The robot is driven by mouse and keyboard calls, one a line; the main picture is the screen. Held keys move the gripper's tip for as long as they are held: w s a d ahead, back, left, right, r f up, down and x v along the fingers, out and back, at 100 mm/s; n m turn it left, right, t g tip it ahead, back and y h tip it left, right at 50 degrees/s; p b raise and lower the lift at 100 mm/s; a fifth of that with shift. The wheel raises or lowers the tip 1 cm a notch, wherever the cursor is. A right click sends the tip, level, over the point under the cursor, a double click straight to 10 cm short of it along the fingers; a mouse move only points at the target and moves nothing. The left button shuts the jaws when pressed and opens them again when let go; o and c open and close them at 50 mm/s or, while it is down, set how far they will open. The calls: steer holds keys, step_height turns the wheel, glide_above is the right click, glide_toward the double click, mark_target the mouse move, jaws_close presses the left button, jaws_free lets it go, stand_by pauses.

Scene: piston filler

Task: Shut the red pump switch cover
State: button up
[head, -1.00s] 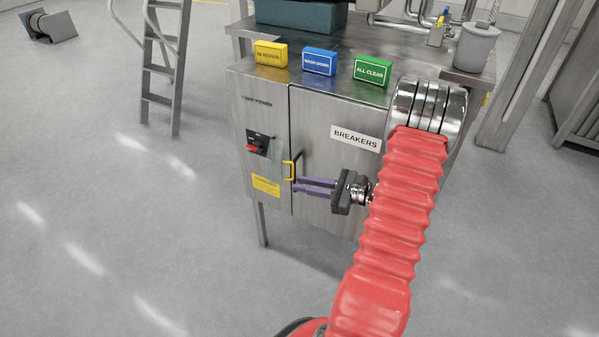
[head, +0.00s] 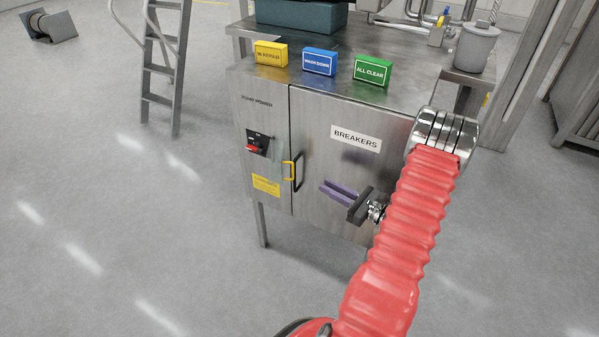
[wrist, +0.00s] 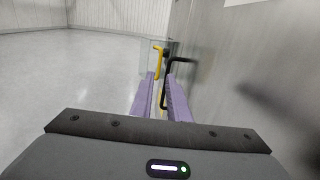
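The red pump switch (head: 250,148) sits on a black plate on the cabinet's left panel, under the words "PUMP POWER". Its clear cover (head: 277,158) stands swung out from the panel, with a yellow handle (head: 288,171) at its free edge. In the wrist view the clear cover (wrist: 148,50) and yellow handle (wrist: 158,62) are ahead, beyond my fingertips. My gripper (head: 323,187) has purple fingers and is to the right of the handle, in front of the breaker door. In the wrist view my gripper (wrist: 160,76) shows an empty gap between its fingers, touching nothing visible.
A black door handle (head: 298,170) is just right of the yellow one; it stands close ahead in the wrist view (wrist: 174,70). The "BREAKERS" door (head: 345,115) runs along my right. Yellow, blue and green blocks sit on top. The floor at left is open.

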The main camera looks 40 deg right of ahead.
glide_toward(282, 162)
steer(key=w+d+f, duration=0.2)
steer(key=w+f, duration=0.2)
steer(key=w, duration=0.2)
steer(key=shift+s, duration=0.1)
steer(key=shift+c, duration=0.6)
jaws_close()
stand_by(0.8)
